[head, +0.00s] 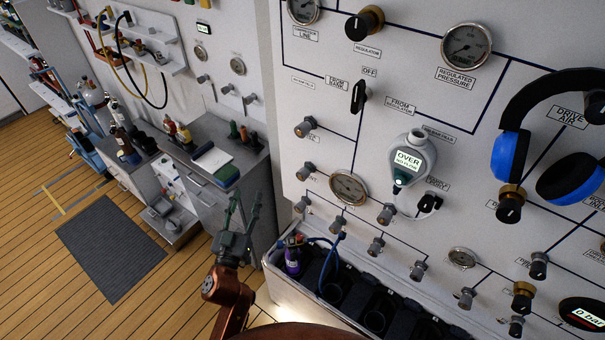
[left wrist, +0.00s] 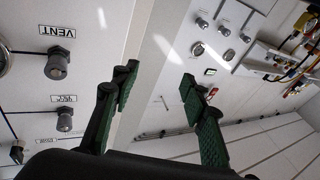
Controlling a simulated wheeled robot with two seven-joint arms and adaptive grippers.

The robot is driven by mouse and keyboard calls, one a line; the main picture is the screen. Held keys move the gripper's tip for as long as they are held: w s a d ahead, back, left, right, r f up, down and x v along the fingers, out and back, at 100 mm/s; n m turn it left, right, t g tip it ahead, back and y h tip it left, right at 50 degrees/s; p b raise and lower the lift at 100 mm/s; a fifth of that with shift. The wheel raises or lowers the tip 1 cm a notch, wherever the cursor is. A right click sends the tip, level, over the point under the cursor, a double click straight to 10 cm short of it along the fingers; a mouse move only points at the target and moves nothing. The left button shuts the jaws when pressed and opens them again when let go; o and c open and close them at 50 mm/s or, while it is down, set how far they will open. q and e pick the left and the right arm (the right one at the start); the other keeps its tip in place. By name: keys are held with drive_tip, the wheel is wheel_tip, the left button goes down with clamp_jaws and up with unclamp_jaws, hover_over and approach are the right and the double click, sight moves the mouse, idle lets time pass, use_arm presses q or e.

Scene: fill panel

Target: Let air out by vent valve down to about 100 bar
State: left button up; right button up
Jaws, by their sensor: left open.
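The vent valve is a dark knob (left wrist: 57,63) beside an upside-down VENT label (left wrist: 55,31) in the left wrist view, near the panel's edge. In the head view several small knobs line the panel's left side; I cannot tell which is the vent one. My left gripper (head: 245,208) is open and empty, left of the panel and above the floor. Its green fingers also show in the left wrist view (left wrist: 160,80), apart from the knob. A round gauge (head: 349,187) sits low on the panel; its reading is too small to tell. My right gripper is out of view.
A handheld device (head: 410,158) showing OVER and blue headphones (head: 510,157) hang on the panel.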

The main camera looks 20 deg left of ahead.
sight(301, 177)
use_arm(q)
drive_tip(key=w+d+r+m+h, duration=0.1)
drive_tip(key=d+r+m+h, duration=0.2)
drive_tip(key=d+h, duration=0.25)
drive_tip(key=d+r+m+h, duration=0.2)
drive_tip(key=d+m+h, duration=0.15)
drive_tip(key=d, duration=0.35)
drive_tip(key=shift+n+t+h, duration=0.25)
drive_tip(key=shift+t+h, duration=0.05)
drive_tip(key=shift+t, duration=0.2)
drive_tip(key=p+x, duration=0.1)
drive_tip(key=x, duration=0.5)
drive_tip(key=shift+d+r, duration=0.1)
drive_tip(key=shift+d, duration=0.05)
drive_tip(key=shift+w+d+r, duration=0.2)
drive_tip(key=shift+w, duration=0.4)
drive_tip(key=shift+c, duration=0.5)
clamp_jaws()
